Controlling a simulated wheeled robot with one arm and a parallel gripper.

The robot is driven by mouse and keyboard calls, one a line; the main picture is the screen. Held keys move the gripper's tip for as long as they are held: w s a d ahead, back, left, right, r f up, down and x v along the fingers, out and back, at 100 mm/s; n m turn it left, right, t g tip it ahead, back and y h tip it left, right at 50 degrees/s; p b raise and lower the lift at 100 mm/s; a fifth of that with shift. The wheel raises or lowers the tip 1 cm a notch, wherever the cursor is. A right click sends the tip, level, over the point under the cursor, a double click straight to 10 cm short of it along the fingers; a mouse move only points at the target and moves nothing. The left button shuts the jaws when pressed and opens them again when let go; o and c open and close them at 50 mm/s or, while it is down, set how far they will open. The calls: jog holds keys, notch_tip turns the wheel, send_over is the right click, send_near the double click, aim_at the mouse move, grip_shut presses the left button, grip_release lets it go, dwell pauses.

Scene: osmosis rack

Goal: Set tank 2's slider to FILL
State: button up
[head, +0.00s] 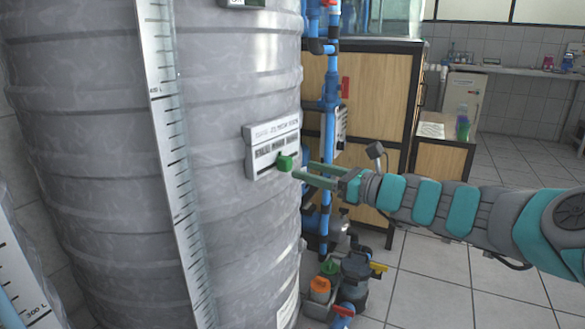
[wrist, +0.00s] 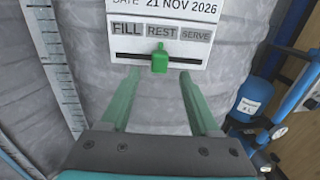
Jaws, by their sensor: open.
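The slider's green knob (wrist: 160,58) stands at the middle of its dark slot, under the word REST, in the wrist view. Its white panel (wrist: 184,12) has FILL at the left and SERVE at the right. In the head view the knob (head: 285,162) sticks out from the panel (head: 273,129) on the big grey tank (head: 100,120). My gripper (wrist: 157,82) is open, its green fingers pointing at the panel. The knob lies between the lines of the fingers, just beyond their tips, with no contact visible. In the head view my gripper (head: 305,171) is just right of the knob.
A clear level scale (head: 168,110) runs down the tank front. Blue pipes (head: 330,130) with red valve handles stand right of the tank, behind my gripper. A wooden cabinet (head: 385,90) is behind them. Tiled floor (head: 430,285) is open at the lower right.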

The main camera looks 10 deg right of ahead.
aim_at(290, 166)
jog(key=shift+x, duration=2.55)
grip_shut()
